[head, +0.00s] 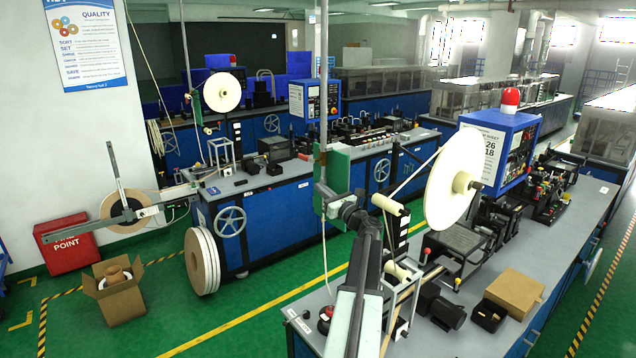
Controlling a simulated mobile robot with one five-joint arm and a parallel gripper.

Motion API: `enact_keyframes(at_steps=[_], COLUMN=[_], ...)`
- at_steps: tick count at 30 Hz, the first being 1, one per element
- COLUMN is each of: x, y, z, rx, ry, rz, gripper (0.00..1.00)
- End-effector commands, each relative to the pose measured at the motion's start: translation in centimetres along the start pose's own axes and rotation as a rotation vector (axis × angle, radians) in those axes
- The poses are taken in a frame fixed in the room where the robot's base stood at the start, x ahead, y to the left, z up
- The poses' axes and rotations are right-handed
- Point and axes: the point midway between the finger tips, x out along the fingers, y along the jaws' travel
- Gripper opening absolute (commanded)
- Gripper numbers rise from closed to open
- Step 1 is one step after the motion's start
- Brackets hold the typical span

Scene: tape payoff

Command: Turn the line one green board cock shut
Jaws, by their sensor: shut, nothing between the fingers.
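A green board (339,168) is fixed to a thin upright post in the middle of the head view, beside the near machine. My arm reaches up from the bottom edge, and my gripper (322,190) is at the board's lower left part. The gripper looks shut and holds nothing that I can see. The cock itself is too small and too covered by my gripper and arm to make out, so I cannot tell its handle's position or whether the gripper touches it.
A large white reel (452,186) stands right of my arm above the near machine's grey top (585,215). A small cream roller (388,204) is close to my arm's right side. A cardboard box (121,300) and a red box (62,244) stand on the green floor at left.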

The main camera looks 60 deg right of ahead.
Motion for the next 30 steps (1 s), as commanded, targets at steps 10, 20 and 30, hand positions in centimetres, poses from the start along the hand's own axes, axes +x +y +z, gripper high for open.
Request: enact_keyframes(at_steps=[10,20,30], x=[8.0,8.9,8.9], y=[-0.2,0.1,0.1], z=[0.2,4.0,3.9], rx=[0.001,0.0,0.0], ry=[-0.001,-0.001,-0.001], rz=[0.002,0.0,0.001], gripper=[0.0,0.0,0.0])
